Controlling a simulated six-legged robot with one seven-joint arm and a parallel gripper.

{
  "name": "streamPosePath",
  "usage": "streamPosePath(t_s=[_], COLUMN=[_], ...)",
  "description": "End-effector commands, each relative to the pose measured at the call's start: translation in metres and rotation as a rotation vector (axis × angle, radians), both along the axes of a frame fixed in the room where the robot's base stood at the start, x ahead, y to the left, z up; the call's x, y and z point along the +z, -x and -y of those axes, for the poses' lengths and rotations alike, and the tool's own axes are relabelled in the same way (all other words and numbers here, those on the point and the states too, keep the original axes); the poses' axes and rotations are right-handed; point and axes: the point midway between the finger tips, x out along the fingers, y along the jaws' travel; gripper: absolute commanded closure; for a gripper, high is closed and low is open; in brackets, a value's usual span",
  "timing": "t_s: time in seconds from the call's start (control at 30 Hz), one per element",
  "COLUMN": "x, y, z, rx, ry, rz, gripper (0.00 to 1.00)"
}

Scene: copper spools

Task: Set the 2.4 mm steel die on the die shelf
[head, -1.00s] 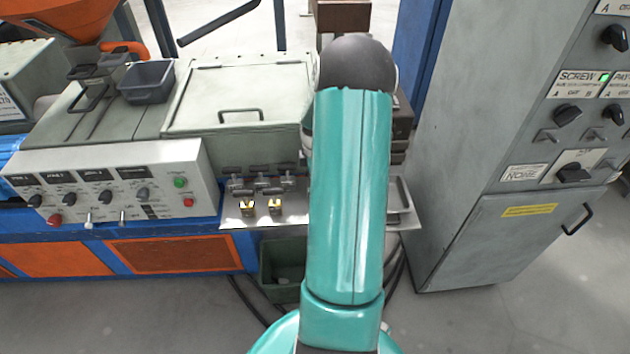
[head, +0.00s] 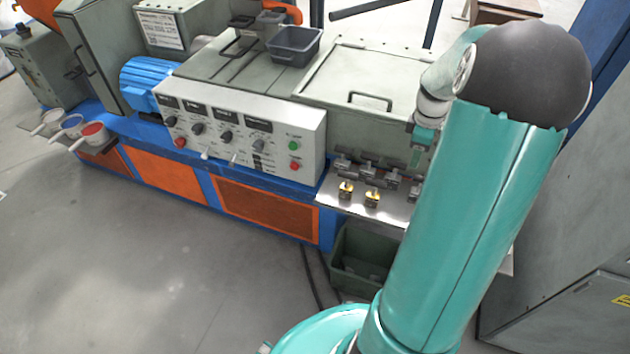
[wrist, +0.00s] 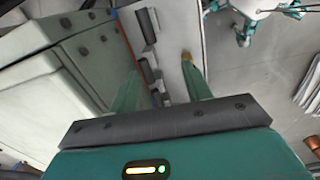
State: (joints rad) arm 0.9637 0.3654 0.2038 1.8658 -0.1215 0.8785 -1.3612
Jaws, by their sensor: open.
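A bare metal shelf (head: 335,192) sticks out from the machine front. Two small brass-coloured pieces, one at the left (head: 346,188) and one beside it (head: 372,198), stand near its front edge. Several dark grey clamp-like blocks (head: 368,169) line its back; I cannot pick out the 2.4 mm steel die among these. My gripper (wrist: 160,68) is open, with nothing seen between its fingers. It is above the shelf in the wrist view, with one brass-coloured piece (wrist: 186,56) by the right fingertip. In the head view my arm covers the shelf's right part.
A control panel (head: 240,135) with knobs is left of the shelf. A lidded machine housing (head: 365,75) rises behind it, with a grey tub (head: 293,46) on top. A dark green bin (head: 362,260) stands below. A grey cabinet (head: 570,220) is at the right. Floor at left is clear.

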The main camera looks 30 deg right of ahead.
Motion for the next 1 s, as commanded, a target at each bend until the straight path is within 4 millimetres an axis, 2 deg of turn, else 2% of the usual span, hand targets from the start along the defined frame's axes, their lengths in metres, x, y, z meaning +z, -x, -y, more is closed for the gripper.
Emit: streamPosePath(t_s=[0.03, 0.23, 0.37, 0.5, 0.7, 0.8, 0.9, 1.0], x=[0.021, 0.083, 0.114, 0.14, 0.163, 0.167, 0.168, 0.167], y=[-0.01, -0.022, -0.016, 0.001, 0.041, 0.063, 0.081, 0.092], z=[-0.024, -0.118, -0.178, -0.238, -0.312, -0.341, -0.36, -0.37], rx=[-0.015, -0.149, -0.24, -0.335, -0.472, -0.536, -0.588, -0.621], ry=[0.025, 0.082, 0.09, 0.067, -0.026, -0.094, -0.155, -0.195], rz=[0.017, 0.103, 0.179, 0.268, 0.388, 0.433, 0.459, 0.471], gripper=[0.51, 0.51, 0.51, 0.51, 0.51, 0.51, 0.51, 0.51])
